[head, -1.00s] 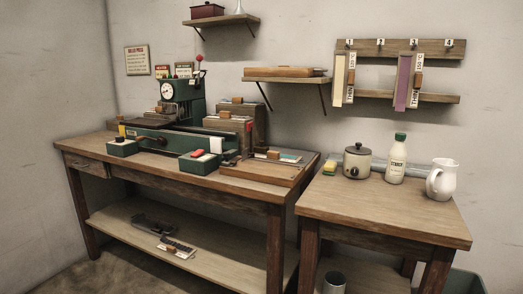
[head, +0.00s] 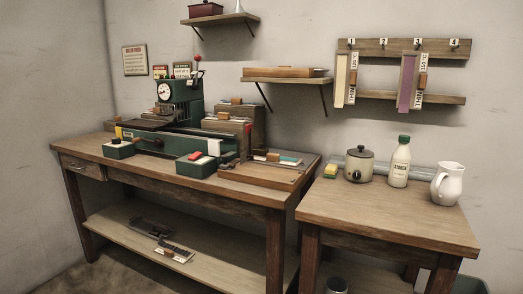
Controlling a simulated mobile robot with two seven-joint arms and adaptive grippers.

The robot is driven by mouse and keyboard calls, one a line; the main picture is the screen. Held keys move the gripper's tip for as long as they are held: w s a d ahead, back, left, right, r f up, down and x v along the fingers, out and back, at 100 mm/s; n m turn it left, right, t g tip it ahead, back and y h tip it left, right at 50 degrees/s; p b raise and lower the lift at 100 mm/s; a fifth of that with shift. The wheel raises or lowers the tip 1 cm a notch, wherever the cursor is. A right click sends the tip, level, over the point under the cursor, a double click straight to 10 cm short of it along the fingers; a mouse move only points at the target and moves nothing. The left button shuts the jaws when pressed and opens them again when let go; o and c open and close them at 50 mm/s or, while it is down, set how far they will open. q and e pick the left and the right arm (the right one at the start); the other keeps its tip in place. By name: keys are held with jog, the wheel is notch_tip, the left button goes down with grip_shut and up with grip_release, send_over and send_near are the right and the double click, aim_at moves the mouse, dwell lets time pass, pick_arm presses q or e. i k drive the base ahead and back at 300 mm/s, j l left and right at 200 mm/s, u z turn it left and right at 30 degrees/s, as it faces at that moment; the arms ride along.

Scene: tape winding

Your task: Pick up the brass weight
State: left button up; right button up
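I cannot make out a brass weight in the head view. On the left bench stands a green machine (head: 180,101) with a round white dial, and several small boxes and blocks lie around it, too small to tell apart. Neither of my grippers is in view.
The left bench (head: 215,188) has a lower shelf with small dark items. A right table (head: 395,216) holds a pot (head: 359,166), a bottle (head: 399,163), a white jug (head: 447,184) and a yellow sponge (head: 330,171); its front is clear. Wall shelves and a hook rack (head: 400,48) hang behind.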

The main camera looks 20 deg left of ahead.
aim_at(260, 151)
jog(key=i+j+z, duration=0.2)
jog(key=i, duration=0.3)
jog(key=i+j+z, duration=0.2)
jog(key=i, duration=0.25)
jog(key=j, duration=0.1)
